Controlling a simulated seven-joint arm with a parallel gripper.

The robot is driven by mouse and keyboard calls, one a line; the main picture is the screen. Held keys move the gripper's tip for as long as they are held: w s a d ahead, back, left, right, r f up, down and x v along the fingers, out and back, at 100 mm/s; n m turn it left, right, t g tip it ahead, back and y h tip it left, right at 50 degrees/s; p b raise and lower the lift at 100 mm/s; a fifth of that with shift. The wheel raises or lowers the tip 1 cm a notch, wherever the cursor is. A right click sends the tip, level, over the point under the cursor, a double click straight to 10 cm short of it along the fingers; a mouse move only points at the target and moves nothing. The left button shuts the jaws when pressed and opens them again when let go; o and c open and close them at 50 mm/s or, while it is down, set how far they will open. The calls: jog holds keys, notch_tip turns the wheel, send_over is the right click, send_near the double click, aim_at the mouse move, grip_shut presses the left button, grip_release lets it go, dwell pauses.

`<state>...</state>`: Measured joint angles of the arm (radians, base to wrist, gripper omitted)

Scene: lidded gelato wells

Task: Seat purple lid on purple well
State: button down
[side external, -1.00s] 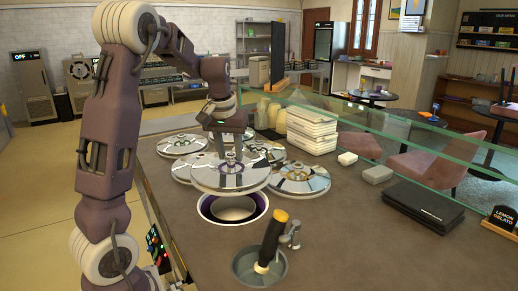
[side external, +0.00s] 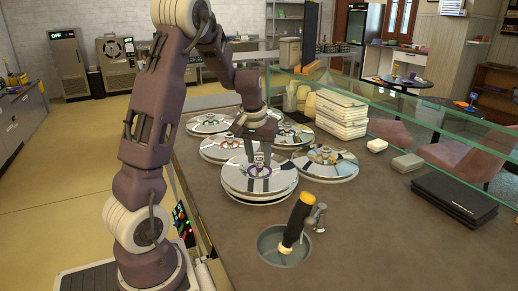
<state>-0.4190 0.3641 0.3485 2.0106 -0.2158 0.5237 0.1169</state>
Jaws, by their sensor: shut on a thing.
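My gripper (side external: 259,155) is shut on the knob of a shiny silver lid (side external: 240,183). A thin ring around the knob looks purplish. The lid is roughly level. It sits low over the spot of the purple well, and a second silver edge shows just below its rim. The well's purple ring and opening are hidden under the lid. I cannot tell whether the lid touches the well or hovers slightly above it.
Other silver lids stand close behind, at the back left (side external: 208,125), left (side external: 222,150), back right (side external: 293,135) and right (side external: 326,164). A round sink well (side external: 270,245) with a black-handled, yellow-tipped scoop (side external: 297,222) is in front. Stacked white tubs (side external: 341,115) stand behind.

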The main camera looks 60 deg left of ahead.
aim_at(257, 171)
jog(key=shift+f, duration=1.15)
dwell(0.7)
jog(key=c, duration=1.3)
grip_release()
jog(key=shift+o, duration=0.2)
jog(key=o, duration=0.6)
jog(key=shift+v, duration=4)
jog(key=shift+d, duration=0.1)
